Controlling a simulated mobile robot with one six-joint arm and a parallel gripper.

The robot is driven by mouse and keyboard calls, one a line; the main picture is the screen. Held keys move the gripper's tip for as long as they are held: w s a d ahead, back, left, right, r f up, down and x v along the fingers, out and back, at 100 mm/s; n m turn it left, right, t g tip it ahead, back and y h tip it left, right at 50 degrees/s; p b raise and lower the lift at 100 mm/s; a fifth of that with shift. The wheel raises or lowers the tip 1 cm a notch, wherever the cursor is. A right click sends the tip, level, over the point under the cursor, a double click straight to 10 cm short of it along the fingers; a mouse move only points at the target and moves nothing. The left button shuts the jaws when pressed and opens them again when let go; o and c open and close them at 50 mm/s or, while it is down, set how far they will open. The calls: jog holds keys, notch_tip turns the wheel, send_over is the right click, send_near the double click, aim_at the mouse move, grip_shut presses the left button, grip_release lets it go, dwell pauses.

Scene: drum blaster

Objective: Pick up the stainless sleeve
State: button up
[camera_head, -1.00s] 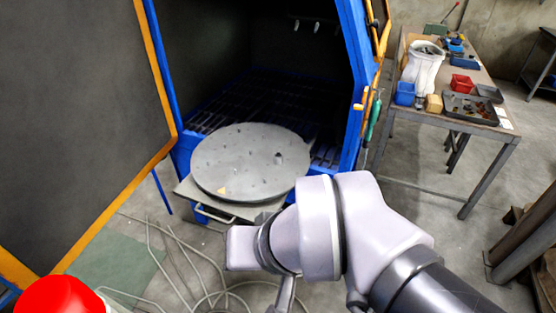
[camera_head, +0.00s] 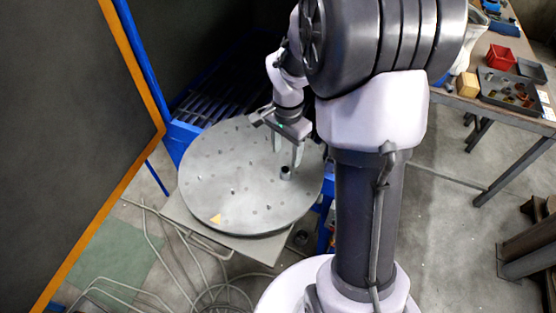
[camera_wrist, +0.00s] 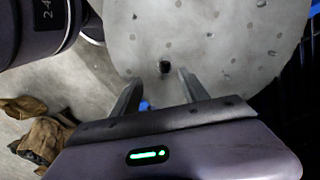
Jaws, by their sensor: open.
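The stainless sleeve (camera_head: 286,172) is a small dark grey cylinder standing upright on the round grey turntable (camera_head: 215,190). In the wrist view the sleeve (camera_wrist: 165,68) is small and dark, ahead of my fingertips and roughly between their lines. My gripper (camera_head: 287,158) is open and empty above the turntable, with its two fingers pointing down close to the sleeve. In the wrist view my gripper (camera_wrist: 160,80) shows both fingers apart with nothing between them. I cannot tell the exact gap between fingertips and sleeve.
The turntable sits at the mouth of a blue cabinet, with an orange-edged door (camera_head: 130,75) open at left. A workbench at right holds a red bin (camera_head: 499,57), a yellow block (camera_head: 467,85) and a tray (camera_head: 510,90). A hose (camera_head: 180,255) lies coiled on the floor.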

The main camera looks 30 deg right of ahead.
jog(key=b, duration=0.1)
send_over(285, 170)
jog(key=s, duration=0.2)
jog(key=f, duration=0.4)
jog(key=shift+w+a+f, duration=0.1)
jog(key=shift+a+f, duration=0.3)
jog(key=shift+f+b, duration=0.35)
jog(key=shift+f, duration=0.25)
jog(key=f, duration=0.1)
jog(key=f+b, duration=0.1)
jog(key=f, duration=0.1)
jog(key=f+b, duration=0.1)
jog(key=shift+w+d+f, duration=0.1)
jog(key=shift+w+f, duration=0.25)
jog(key=shift+w, duration=0.05)
jog(key=shift+r, duration=0.15)
jog(key=shift+c, duration=1)
grip_shut()
